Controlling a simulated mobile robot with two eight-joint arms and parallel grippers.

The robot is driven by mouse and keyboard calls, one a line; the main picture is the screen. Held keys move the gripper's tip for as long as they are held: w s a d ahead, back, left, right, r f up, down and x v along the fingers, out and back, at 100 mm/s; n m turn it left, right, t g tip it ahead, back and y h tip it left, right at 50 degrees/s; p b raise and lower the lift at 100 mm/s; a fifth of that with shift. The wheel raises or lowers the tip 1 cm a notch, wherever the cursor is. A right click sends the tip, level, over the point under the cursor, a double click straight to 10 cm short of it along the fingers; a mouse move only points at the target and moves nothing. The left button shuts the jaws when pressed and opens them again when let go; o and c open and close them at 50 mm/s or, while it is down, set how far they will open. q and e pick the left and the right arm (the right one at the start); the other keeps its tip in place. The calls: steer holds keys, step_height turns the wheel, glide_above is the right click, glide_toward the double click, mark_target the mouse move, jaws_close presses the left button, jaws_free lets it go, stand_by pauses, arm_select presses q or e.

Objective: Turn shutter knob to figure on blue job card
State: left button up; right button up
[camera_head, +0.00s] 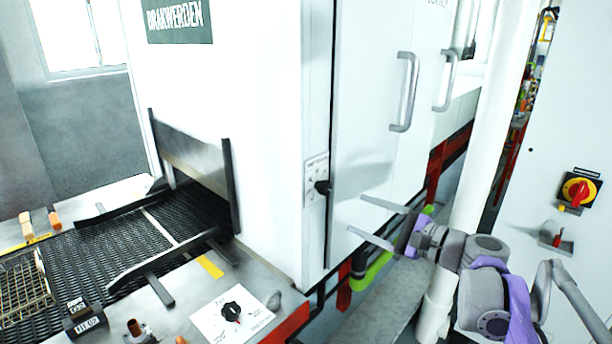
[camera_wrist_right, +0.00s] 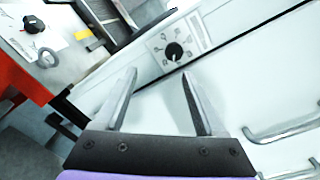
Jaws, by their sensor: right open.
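A black knob (camera_head: 322,187) sits on a narrow white dial plate on the machine's front corner. It also shows in the right wrist view (camera_wrist_right: 174,51), with small marks around it too small to read. A second black knob (camera_head: 231,312) sits on a white plate on the belt table, and shows at the upper left of the wrist view (camera_wrist_right: 34,24). No label I can read tells which is the shutter knob. I cannot make out a blue job card. My right gripper (camera_head: 359,214) is open and empty, right of the corner knob and apart from it. My left gripper is out of view.
A dark mesh belt (camera_head: 115,247) runs under the metal shutter plate (camera_head: 190,157) into the white machine. Door handles (camera_head: 405,92) stick out right of the corner knob. A red and yellow switch (camera_head: 579,190) is on the right cabinet. A white pipe (camera_head: 487,130) stands beside my arm.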

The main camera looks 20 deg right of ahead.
mark_target(328, 189)
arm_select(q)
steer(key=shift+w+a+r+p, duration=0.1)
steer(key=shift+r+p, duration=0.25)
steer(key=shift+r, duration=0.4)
arm_select(e)
steer(key=shift+t, duration=0.3)
steer(key=x, duration=0.3)
steer(key=r+x, duration=0.1)
steer(key=x, duration=0.2)
steer(key=r+x, duration=0.1)
steer(key=x, duration=0.3)
steer(key=shift+w+d, duration=0.2)
steer(key=shift+d, duration=0.1)
steer(key=shift+c, duration=0.4)
jaws_close()
steer(key=n+p, duration=0.3)
steer(key=shift+r+n+p, duration=0.25)
steer(key=shift+n+p, duration=0.15)
steer(key=shift+n, duration=0.3)
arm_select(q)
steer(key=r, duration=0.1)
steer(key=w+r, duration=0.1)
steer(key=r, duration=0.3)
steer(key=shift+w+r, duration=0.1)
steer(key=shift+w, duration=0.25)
arm_select(e)
steer(key=shift+f, duration=0.2)
